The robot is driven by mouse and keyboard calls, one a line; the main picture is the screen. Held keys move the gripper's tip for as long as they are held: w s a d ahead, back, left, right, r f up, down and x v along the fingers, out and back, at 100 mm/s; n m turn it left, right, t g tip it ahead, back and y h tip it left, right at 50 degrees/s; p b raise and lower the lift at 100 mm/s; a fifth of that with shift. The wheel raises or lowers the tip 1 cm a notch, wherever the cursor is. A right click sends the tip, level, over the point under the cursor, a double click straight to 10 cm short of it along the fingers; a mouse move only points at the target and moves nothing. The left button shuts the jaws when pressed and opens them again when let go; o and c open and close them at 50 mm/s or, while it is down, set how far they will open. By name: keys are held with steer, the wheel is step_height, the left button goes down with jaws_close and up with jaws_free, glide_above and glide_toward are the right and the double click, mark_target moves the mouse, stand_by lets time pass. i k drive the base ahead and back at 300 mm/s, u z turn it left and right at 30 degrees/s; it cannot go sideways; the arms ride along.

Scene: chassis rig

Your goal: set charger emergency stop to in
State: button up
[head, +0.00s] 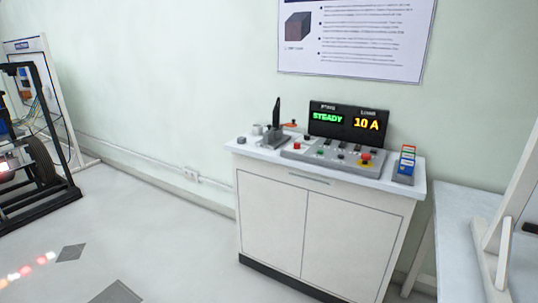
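A red mushroom button on a yellow base (366,158), which looks like the emergency stop, sits at the right end of the grey sloped control panel (318,157). The panel lies on top of a white cabinet. The button is too small to tell whether it is in or out. Behind the panel stands a black display (350,122) reading "STEADY" in green and "10 A" in orange. My gripper is not in view.
The white cabinet (270,215) stands against the wall, with open floor in front. Its top also holds a black upright object (277,112), a red item (294,144) and a stack of coloured pieces (405,162). A table (470,215) stands right; a black frame (40,140) left.

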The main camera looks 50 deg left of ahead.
mark_target(365, 156)
steer(key=u, duration=2.65)
steer(key=k, duration=1)
steer(key=z, duration=0.95)
steer(key=i, duration=1)
